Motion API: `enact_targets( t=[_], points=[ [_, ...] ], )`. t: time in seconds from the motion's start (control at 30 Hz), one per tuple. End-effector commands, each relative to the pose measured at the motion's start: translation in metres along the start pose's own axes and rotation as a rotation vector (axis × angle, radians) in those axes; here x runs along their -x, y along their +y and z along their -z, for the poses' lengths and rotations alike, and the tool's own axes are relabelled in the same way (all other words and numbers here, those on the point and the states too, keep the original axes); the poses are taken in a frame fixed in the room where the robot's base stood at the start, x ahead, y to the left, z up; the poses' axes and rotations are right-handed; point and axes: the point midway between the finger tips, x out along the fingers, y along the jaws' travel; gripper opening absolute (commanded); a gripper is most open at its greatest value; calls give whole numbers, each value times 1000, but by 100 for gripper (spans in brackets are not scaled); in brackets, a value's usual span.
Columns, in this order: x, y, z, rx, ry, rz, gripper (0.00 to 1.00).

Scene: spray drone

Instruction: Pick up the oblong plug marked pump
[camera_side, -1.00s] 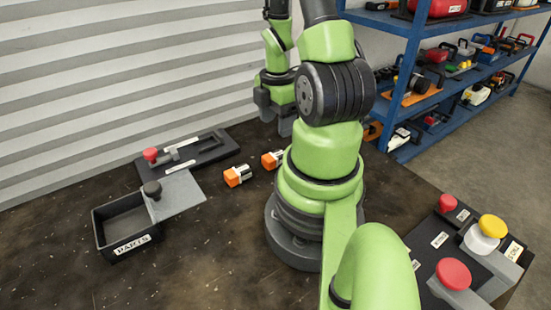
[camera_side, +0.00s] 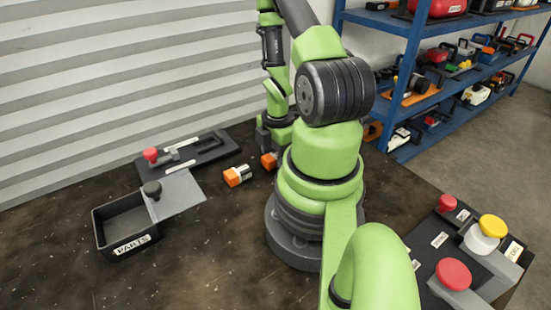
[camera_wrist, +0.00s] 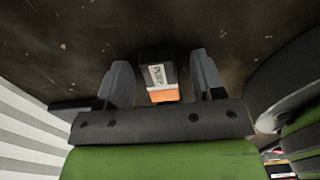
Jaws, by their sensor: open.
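The oblong plug marked pump (camera_wrist: 157,74) has a dark body, a white label and an orange end. In the wrist view it lies between the two fingers of my open gripper (camera_wrist: 161,68), with a gap on each side. In the side view only the orange part of this plug (camera_side: 268,160) shows, just below my gripper (camera_side: 276,135); my gripper and arm hide the rest. A second orange and dark plug with a white label (camera_side: 237,175) lies on the table to its left. Its lettering is too small to read.
A black box labelled parts (camera_side: 128,247) with a grey lid (camera_side: 180,194) stands at the left. Behind it lies a black fixture (camera_side: 212,153) with a red knob. A panel with red and yellow knobs (camera_side: 440,240) is at the right. The front-left table is clear.

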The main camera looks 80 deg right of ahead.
Motion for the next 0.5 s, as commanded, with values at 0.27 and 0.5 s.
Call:
enact_targets(
  t=[0.27, 0.5],
  points=[
    [0, 0, 0, -1, 0, 0, 43],
    [0, 0, 0, -1, 0, 0, 8]
  ],
)
